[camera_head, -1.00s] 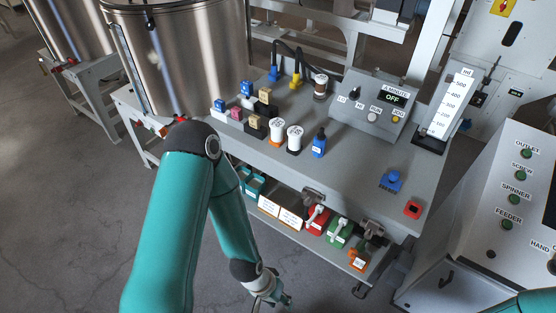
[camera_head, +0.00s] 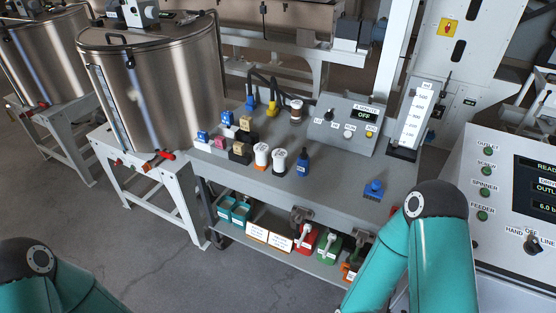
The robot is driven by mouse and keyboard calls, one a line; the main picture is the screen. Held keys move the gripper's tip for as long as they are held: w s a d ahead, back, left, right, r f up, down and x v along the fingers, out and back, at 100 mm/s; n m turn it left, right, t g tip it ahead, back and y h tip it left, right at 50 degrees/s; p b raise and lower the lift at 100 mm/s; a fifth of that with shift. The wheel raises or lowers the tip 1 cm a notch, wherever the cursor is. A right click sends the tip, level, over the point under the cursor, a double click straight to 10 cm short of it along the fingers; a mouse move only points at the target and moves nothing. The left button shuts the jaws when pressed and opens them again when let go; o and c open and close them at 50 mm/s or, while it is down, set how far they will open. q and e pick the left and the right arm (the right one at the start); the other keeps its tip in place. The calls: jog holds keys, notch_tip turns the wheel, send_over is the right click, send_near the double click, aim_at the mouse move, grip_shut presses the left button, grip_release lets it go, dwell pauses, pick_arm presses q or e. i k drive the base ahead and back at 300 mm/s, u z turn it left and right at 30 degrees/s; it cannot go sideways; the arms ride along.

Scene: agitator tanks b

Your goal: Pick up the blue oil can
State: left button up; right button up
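A small blue bottle with a dark top, which looks like the blue oil can (camera_head: 303,164), stands upright on the grey bench (camera_head: 335,180), right of two white-capped containers. Nothing of mine touches it. Only the elbow part of my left arm shows at the lower left; its gripper is out of the picture. My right arm comes up at the right in front of the bench's front right corner, and its forearm runs down past the bottom edge. Its gripper is out of view.
A white-capped container (camera_head: 280,162) stands close left of the bottle. A blue button box (camera_head: 374,190) sits to its right and a control box (camera_head: 343,132) behind. The lower shelf holds a red can (camera_head: 306,238) and a green can (camera_head: 328,246). A steel tank (camera_head: 160,85) stands left.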

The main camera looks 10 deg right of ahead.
aim_at(303, 159)
jog(key=u, duration=0.25)
jog(key=i, duration=1.25)
jog(key=z, duration=0.45)
